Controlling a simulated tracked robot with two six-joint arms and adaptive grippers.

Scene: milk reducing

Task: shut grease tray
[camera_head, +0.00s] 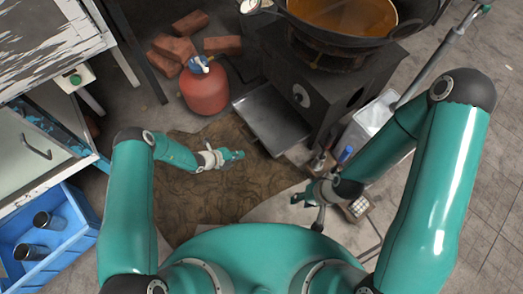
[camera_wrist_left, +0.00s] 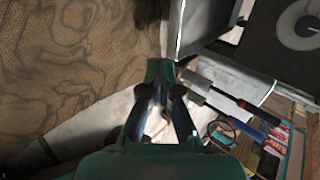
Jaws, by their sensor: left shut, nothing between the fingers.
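The grease tray (camera_head: 270,118) is a flat grey metal tray. It sticks out from the lower side of the black stove (camera_head: 310,85), towards the lower left. Part of its grey metal edge shows at the top of the left wrist view (camera_wrist_left: 196,25). My left gripper (camera_head: 238,155) is shut and empty, just off the tray's front edge over the brown mat. Its closed fingers show in the left wrist view (camera_wrist_left: 160,75); contact with the tray cannot be told. My right gripper (camera_head: 298,198) is below and right of the tray, apart from it; its finger opening is unclear.
A wok (camera_head: 350,15) of brown liquid stands on the stove. A red gas cylinder (camera_head: 204,90) and bricks (camera_head: 172,50) are left of the tray. Blue-handled tools (camera_head: 345,155) and a box (camera_head: 357,208) lie at right. The mat (camera_head: 195,210) is clear.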

